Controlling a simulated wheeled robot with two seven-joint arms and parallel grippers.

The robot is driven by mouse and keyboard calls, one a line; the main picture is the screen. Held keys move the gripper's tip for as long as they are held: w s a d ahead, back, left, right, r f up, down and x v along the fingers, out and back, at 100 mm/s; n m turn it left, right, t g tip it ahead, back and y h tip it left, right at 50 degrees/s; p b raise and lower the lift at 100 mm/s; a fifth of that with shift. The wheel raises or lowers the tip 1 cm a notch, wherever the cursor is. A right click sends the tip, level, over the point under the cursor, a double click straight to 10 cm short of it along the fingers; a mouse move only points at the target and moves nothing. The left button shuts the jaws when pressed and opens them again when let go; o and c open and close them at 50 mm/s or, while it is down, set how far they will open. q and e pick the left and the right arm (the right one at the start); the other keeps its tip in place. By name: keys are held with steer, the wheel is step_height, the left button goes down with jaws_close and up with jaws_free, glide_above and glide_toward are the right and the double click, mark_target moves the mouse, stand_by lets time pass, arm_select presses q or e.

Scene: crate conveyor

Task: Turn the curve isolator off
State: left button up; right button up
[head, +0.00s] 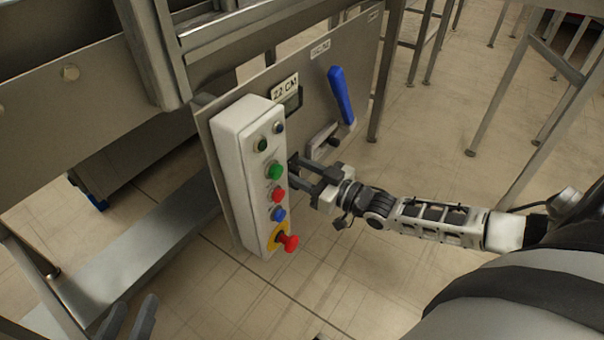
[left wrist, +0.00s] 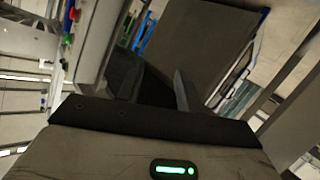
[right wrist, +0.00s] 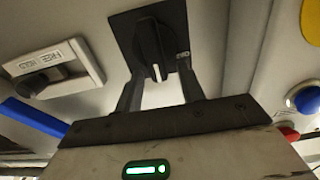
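The isolator is a black rotary knob (right wrist: 152,48) with a white mark on a black square plate (right wrist: 173,20), seen in the right wrist view. The knob stands roughly upright in that picture, its white mark at the lower end. My right gripper (right wrist: 160,84) is open, its fingers on either side of the knob's line; I cannot tell whether they touch it. In the head view my right gripper (head: 296,172) is at the panel beside the button box and hides the knob. My left gripper (head: 130,318) is open and empty at the bottom left, away from the panel.
The white button box (head: 237,170) carries green, red and blue buttons and a red emergency stop (head: 289,242). A blue-handled lever (head: 341,95) stands right of my right gripper. A FREE/HELD switch (right wrist: 40,82) is beside the isolator. Steel frames surround the panel; floor is open at right.

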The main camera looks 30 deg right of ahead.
steer(key=shift+c, duration=0.6)
jaws_close()
arm_select(q)
steer(key=shift+w+r, duration=0.15)
steer(key=shift+r, duration=0.3)
arm_select(e)
steer(key=shift+f, duration=0.1)
